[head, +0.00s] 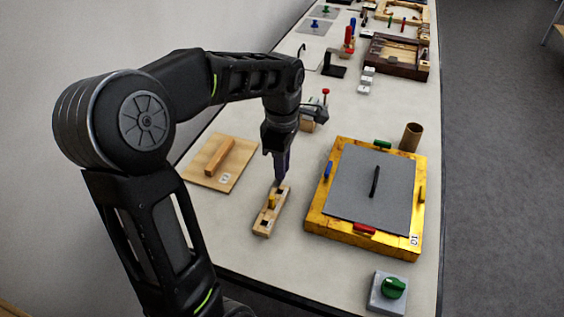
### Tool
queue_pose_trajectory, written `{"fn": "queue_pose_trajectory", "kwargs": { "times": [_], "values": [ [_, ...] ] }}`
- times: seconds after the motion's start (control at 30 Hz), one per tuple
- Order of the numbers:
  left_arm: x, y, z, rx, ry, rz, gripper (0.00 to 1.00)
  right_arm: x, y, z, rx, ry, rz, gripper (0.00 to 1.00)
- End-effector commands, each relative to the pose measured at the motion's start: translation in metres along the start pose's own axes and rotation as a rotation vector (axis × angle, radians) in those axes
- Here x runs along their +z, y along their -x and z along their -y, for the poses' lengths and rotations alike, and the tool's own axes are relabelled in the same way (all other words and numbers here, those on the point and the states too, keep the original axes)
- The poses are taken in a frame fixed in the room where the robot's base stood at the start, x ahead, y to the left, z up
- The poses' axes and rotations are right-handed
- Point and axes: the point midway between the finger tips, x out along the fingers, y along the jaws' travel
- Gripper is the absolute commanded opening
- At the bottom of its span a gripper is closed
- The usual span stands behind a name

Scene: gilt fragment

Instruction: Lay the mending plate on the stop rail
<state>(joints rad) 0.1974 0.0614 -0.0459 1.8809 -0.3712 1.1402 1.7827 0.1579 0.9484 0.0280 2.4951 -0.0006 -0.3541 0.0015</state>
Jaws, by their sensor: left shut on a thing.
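My left gripper (281,179) points down at the far end of a light wooden strip (264,224) with dark square patches and a small yellow upright piece (271,201). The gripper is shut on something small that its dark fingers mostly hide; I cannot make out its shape. I cannot tell for sure which thing is the mending plate. A raised wooden bar (219,156) on a plywood board (199,177), left of the gripper, may be the stop rail. My right gripper is not in view.
A yellow frame (319,226) with a grey panel (350,190) and coloured tabs stands to the right. A brown cup (411,137) is behind it, a green knob (393,288) on a grey block in front. A dark wooden tray (396,57) lies further back.

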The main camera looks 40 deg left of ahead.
Motion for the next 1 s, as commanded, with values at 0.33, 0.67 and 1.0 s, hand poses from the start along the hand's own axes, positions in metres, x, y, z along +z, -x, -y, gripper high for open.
{"fn": "queue_pose_trajectory", "kwargs": {
  "times": [0.33, 0.67, 1.0],
  "values": [
    [0.0, -0.036, 0.0, 0.001, -0.001, 0.0, 0.0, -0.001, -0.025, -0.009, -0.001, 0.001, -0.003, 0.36],
    [0.0, -0.042, 0.0, 0.001, -0.001, 0.0, 0.0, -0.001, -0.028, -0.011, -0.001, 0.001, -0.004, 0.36],
    [0.0, -0.042, 0.0, 0.001, 0.0, 0.0, 0.26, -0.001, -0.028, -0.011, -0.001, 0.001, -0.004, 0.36]
  ]
}}
